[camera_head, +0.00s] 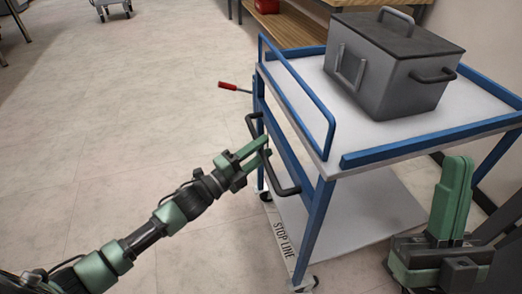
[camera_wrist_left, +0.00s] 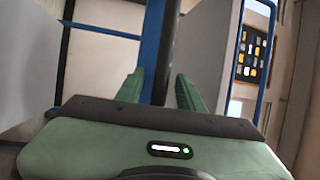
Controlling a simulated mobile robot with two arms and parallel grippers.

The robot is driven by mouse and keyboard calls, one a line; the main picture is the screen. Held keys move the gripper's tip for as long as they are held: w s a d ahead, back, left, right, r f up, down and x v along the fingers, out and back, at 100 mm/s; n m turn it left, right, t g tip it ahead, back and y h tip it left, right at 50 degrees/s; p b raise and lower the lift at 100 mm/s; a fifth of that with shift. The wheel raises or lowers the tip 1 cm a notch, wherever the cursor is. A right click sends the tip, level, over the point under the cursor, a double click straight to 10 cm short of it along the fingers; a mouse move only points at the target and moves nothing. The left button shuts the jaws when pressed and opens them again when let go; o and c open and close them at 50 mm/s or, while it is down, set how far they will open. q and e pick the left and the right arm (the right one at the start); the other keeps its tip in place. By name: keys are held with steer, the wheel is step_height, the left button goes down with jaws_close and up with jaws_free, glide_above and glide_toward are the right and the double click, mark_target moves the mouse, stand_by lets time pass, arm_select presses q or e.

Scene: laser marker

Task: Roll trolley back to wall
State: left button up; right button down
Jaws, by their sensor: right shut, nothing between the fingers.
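The trolley has a blue tubular frame and pale shelves; its top deck (camera_head: 310,80) shows in the head view, right of centre. A black bar handle (camera_head: 282,187) is fixed on its near-left end. My left gripper (camera_head: 262,152) is at this handle. In the left wrist view, its green fingers (camera_wrist_left: 160,92) stand apart, with the dark bar (camera_wrist_left: 172,45) between them and gaps beside it. My right gripper (camera_head: 458,165) is at the lower right, its green fingers together and pointing up, beside the trolley and empty.
A grey lidded metal box (camera_head: 390,70) stands on the top deck. A red-handled lever (camera_head: 229,86) sticks out left of the trolley. A floor strip reading "STOP LINE" (camera_head: 283,240) lies beneath the trolley's left end. A wooden bench (camera_head: 285,30) stands behind.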

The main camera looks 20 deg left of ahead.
arm_select(q)
jaws_close()
stand_by(1.4)
